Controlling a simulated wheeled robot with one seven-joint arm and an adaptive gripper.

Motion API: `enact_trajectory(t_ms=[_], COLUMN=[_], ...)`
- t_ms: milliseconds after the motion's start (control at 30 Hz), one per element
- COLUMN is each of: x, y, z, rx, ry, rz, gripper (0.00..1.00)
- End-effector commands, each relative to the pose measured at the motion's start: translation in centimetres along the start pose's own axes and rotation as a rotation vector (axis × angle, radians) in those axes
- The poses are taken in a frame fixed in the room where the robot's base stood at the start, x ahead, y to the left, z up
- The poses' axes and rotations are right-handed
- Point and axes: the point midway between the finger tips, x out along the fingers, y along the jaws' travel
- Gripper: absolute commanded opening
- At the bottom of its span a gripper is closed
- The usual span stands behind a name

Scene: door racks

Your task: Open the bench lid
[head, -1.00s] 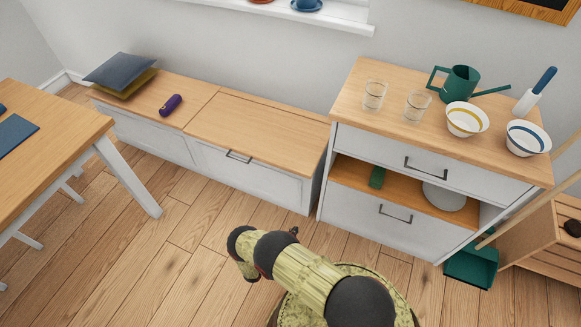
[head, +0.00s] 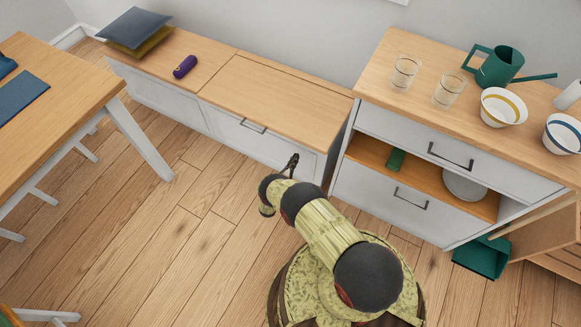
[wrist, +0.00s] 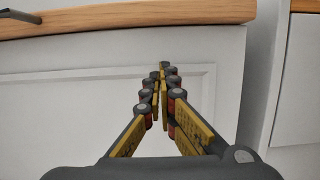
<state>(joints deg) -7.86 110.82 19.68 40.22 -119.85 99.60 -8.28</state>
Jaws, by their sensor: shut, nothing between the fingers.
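The bench has a wooden lid (head: 280,98) on its right part, lying flat and closed. In the wrist view my gripper (wrist: 163,72) is shut and empty, facing the white panel (wrist: 80,110). The lid's front edge (wrist: 130,17) runs above it there. The handle's end (wrist: 20,16) shows at the upper left.
A cabinet (head: 440,150) with glasses, bowls and a watering can stands close on the right. A table (head: 60,95) is at left. The floor between is clear.

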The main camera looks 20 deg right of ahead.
Motion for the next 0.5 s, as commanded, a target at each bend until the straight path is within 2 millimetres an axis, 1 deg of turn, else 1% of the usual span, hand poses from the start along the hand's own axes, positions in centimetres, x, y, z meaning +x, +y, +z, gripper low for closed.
enact_trajectory(t_ms=[33, 133, 200, 300, 500], x=[1.1, 3.1, 3.0, 3.2, 3.5], y=[-0.1, -0.1, 0.1, 0.1, 0.1], z=[-0.1, -0.1, 0.9, 2.0, 3.3], rx=[0.001, 0.0, -0.001, -0.001, -0.001], ry=[-0.001, 0.001, 0.001, 0.0, 0.002], rz=[-0.004, -0.004, 0.001, 0.001, 0.0], gripper=[0.0, 0.0, 0.0, 0.0, 0.0])
